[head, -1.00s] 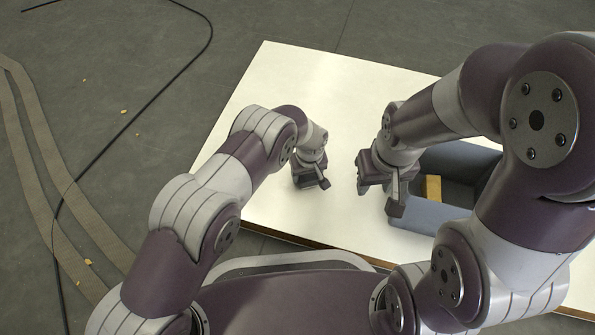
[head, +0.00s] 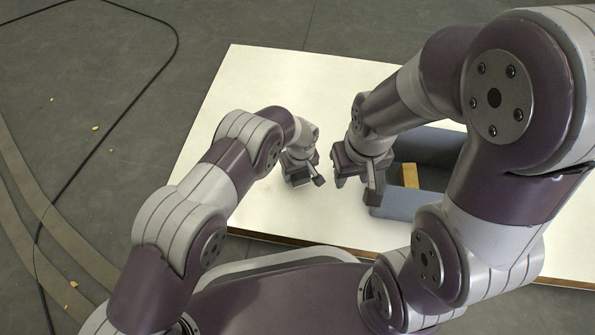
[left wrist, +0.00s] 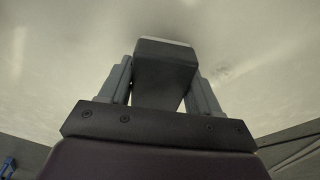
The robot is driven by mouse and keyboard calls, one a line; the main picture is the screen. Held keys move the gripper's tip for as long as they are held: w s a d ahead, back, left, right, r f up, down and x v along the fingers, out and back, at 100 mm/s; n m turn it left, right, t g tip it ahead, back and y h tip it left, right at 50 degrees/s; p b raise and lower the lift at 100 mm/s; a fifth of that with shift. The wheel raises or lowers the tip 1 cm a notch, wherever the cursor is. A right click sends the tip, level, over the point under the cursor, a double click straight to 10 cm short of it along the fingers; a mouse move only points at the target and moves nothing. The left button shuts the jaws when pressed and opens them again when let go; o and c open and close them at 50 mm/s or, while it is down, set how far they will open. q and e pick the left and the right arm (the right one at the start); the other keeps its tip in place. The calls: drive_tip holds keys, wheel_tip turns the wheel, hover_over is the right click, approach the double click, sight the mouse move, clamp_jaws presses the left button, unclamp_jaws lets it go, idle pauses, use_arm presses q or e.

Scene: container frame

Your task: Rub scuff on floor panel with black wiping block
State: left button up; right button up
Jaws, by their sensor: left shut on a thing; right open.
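The floor panel (head: 262,77) is a large, pale board lying on the dark floor. My left gripper (head: 303,180) is low over the panel, left of the grey bin. The left wrist view shows its two fingers shut on the black wiping block (left wrist: 162,75), with the pale panel surface beyond. I cannot tell whether the block touches the panel. A faint grey scuff (left wrist: 222,72) shows on the panel just right of the block. My right gripper (head: 355,190) is open and empty, beside the bin's left end.
A grey bin (head: 400,204) stands on the panel at the right, partly hidden by my right arm, with a yellow-brown block (head: 410,175) in it. A black cable (head: 122,112) and flat strips (head: 50,222) lie on the floor at the left.

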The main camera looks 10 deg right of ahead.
use_arm(q)
drive_tip(key=shift+r+p, duration=1.1)
drive_tip(key=shift+r, duration=0.85)
wheel_tip(320, 180, up, 3)
drive_tip(key=p, duration=0.2)
drive_tip(key=shift+r+p, duration=0.1)
drive_tip(key=shift+p, duration=0.2)
